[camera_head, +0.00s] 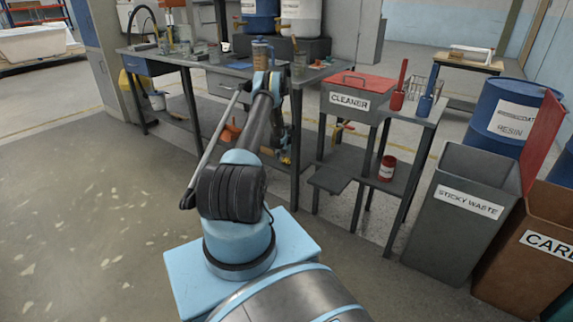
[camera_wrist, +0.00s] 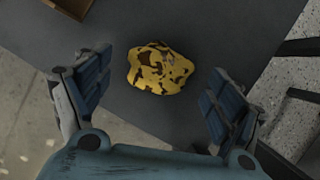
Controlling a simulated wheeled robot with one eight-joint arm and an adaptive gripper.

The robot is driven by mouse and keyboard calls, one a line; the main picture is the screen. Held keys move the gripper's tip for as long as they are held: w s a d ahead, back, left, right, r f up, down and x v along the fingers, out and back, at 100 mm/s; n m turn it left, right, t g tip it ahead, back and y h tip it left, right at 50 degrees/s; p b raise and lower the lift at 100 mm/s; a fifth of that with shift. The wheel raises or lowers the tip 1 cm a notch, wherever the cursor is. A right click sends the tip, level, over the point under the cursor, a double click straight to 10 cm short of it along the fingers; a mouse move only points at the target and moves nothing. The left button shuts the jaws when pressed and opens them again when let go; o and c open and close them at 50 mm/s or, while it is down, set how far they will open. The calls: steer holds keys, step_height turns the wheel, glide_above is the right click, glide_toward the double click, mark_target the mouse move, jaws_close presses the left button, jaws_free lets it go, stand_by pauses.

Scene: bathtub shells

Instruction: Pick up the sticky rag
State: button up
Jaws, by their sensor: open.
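The sticky rag (camera_wrist: 160,69) shows in the wrist view as a crumpled yellow cloth with dark brown patches.
A wooden box edge (camera_wrist: 70,6) is at the wrist view's upper left. In the head view, a red-lidded cleaner box (camera_head: 350,101) stands right of my arm. A grey sticky waste bin (camera_head: 465,215) is farther right. Cups and tools crowd the workbench; the floor at left is clear.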

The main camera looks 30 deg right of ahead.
steer(key=shift+x, duration=0.8)
steer(key=c, duration=1.1)
steer(key=shift+r, duration=0.15)
